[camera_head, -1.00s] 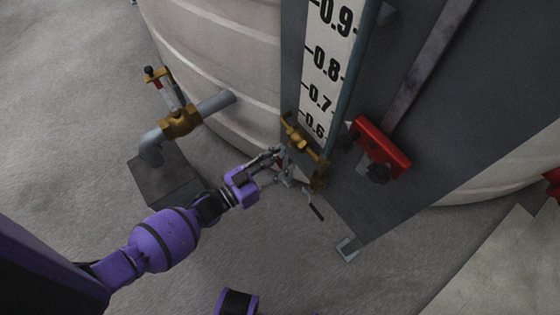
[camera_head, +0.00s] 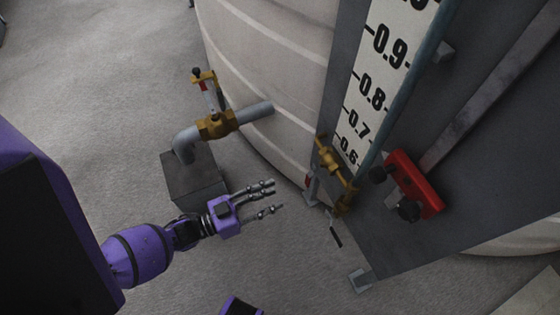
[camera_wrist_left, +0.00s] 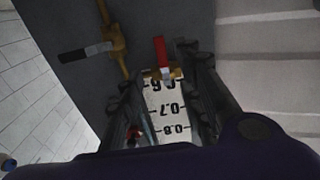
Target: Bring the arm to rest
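My left arm comes in from the left in the head view, with its purple gripper (camera_head: 270,197) in front of the tank. The fingers are spread apart, with nothing between them. A gap separates them from the brass valve fitting (camera_head: 334,172) at the foot of the level gauge. In the left wrist view, the two dark fingers (camera_wrist_left: 165,105) stand either side of the gauge scale (camera_wrist_left: 168,112), which is seen beyond them. A red lever (camera_wrist_left: 161,52) and a dark-gripped lever (camera_wrist_left: 86,52) on brass fittings show past the fingertips. My right gripper is not seen.
A brass valve (camera_head: 217,124) on a grey pipe stands over a dark block (camera_head: 194,178) left of the gripper. A pale ribbed tank (camera_head: 262,60) rises behind. A red bracket (camera_head: 414,184) is on the grey panel at right. Open concrete floor (camera_head: 110,90) lies left.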

